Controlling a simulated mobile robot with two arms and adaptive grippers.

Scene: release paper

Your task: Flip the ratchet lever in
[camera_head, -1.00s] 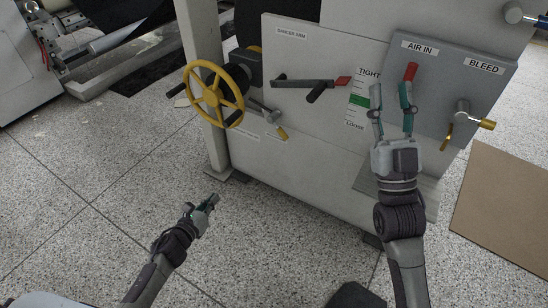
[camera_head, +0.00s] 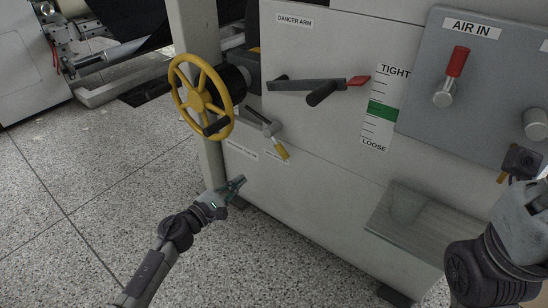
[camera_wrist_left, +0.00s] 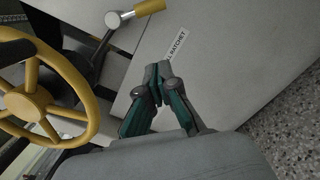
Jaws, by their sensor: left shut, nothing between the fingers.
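The ratchet lever (camera_head: 267,131) is a grey metal bar with a yellow grip, mounted on the white machine panel just right of the yellow handwheel. In the left wrist view the lever (camera_wrist_left: 124,19) shows at the top, its yellow grip pointing right, near a label reading "RATCHET". My left gripper (camera_head: 238,182) is shut and empty, below and left of the lever and apart from it. In the left wrist view its fingertips (camera_wrist_left: 159,72) meet just below the label.
The yellow handwheel (camera_head: 202,98) stands close to the lever's left. Above right is the dancer arm (camera_head: 307,85) with a red pointer. A grey board holds the red air-in lever (camera_head: 456,66). Open speckled floor (camera_head: 90,190) lies at the left.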

